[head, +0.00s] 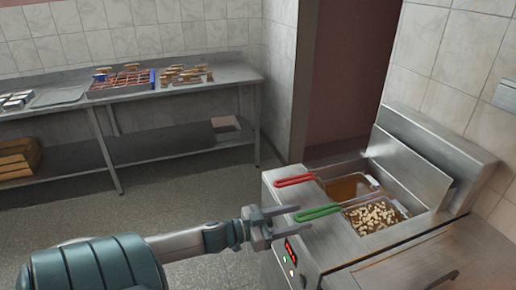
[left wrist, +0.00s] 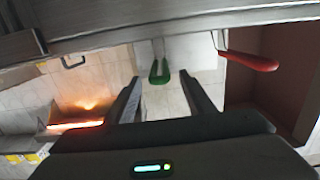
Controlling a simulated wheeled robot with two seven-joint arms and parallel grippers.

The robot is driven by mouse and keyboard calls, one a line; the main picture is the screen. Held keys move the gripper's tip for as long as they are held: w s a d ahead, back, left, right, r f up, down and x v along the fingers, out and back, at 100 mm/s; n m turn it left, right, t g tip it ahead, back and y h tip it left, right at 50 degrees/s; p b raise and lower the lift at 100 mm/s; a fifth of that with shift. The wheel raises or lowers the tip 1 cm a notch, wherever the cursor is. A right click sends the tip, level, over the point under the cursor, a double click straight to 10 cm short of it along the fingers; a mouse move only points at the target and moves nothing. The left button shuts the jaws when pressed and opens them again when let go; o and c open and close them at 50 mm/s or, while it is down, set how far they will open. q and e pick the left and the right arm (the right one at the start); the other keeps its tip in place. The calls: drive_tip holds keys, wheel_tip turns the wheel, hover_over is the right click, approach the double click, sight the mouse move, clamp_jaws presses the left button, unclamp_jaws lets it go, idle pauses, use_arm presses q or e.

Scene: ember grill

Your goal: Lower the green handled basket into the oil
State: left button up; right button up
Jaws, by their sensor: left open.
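The green handle (head: 318,211) sticks out over the fryer's front edge from a wire basket (head: 374,217) filled with pale food pieces. The basket sits at the near fryer well; how deep it is in the oil I cannot tell. My right gripper is not recognisable in either view.
A red handle (head: 294,180) juts out beside the green one, at the well with brown oil (head: 349,188). The fryer's control panel (head: 290,252) lies below the handles. A steel table (head: 190,96) with food stands along the back wall. Open floor lies between.

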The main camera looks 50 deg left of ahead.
use_arm(q)
drive_tip(key=b+v, duration=0.2)
drive_tip(key=v, duration=0.9)
drive_tip(key=shift+s, duration=0.25)
idle(0.4)
